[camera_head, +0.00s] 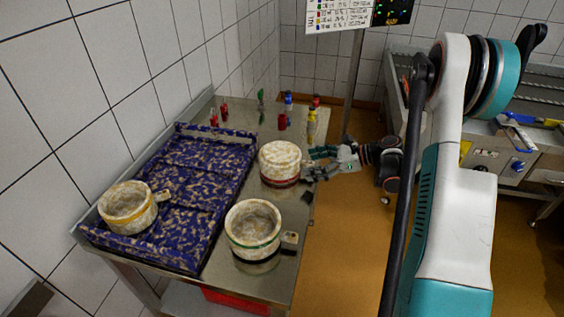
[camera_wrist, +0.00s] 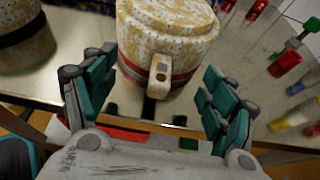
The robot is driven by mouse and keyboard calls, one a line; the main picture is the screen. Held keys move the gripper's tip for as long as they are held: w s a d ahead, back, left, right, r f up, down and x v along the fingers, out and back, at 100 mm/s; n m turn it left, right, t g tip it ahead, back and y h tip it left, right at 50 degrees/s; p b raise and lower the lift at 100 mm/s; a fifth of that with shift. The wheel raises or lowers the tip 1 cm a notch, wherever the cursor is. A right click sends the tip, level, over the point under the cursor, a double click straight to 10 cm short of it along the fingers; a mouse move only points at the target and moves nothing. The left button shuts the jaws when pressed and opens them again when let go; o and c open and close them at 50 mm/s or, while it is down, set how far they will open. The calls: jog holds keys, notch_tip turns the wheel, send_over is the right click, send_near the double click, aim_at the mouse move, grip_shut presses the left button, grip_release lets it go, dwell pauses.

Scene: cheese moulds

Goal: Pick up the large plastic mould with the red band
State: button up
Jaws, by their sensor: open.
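The large mould with the red band (camera_head: 280,163) stands on the steel table, right of the blue mottled tray. It is cream with brown speckles, and its top looks closed or upturned. In the wrist view the mould (camera_wrist: 165,30) is straight ahead, with its short handle (camera_wrist: 159,75) pointing toward me. My gripper (camera_head: 318,162) is at the table's right edge, beside the mould. In the wrist view my gripper (camera_wrist: 158,85) is open, with a finger on each side of the handle end. The fingers look apart from the mould.
A green-banded mould (camera_head: 253,226) stands at the table's front right. A yellow-banded mould (camera_head: 127,207) sits on the blue tray (camera_head: 196,190). Several small red, blue, yellow and green items, including a yellow one (camera_head: 311,127), stand at the back of the steel table (camera_head: 225,262).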

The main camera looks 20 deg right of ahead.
jog(key=x, duration=0.2)
jog(key=shift+w+a+f, duration=0.15)
jog(key=shift+a, duration=0.05)
jog(key=shift+c, duration=0.6)
grip_shut()
